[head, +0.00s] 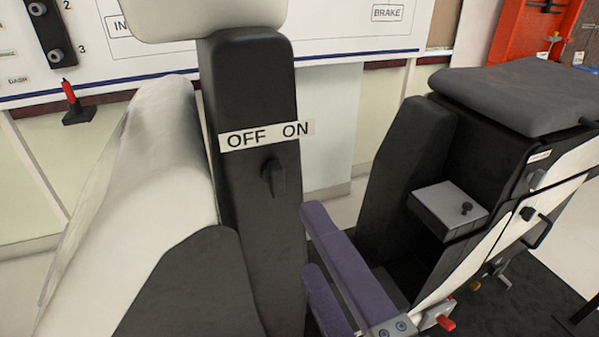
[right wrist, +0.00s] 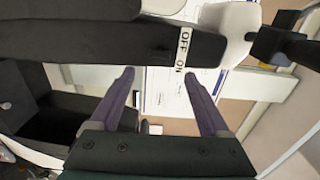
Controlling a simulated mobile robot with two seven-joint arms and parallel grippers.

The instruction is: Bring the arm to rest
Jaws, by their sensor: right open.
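My right gripper (head: 313,240) is open, its two purple fingers reaching up and left from the lower middle of the head view. Nothing is between them. In the right wrist view the fingers (right wrist: 159,73) stand well apart, pointing away from the camera. A dark upright column (head: 248,90) bears a white OFF/ON label (head: 266,135) and a black knob (head: 272,178). The fingertips show just right of the column's lower part; I cannot tell whether they touch it. The label also shows in the right wrist view (right wrist: 184,47). My left gripper is not in view.
A white panel (head: 330,25) with a BRAKE label (head: 387,13) stands behind the column. A red-tipped lever (head: 70,92) is at the left. A grey box with a small black knob (head: 466,208) is right of the gripper. A red frame (head: 535,35) stands at the top right.

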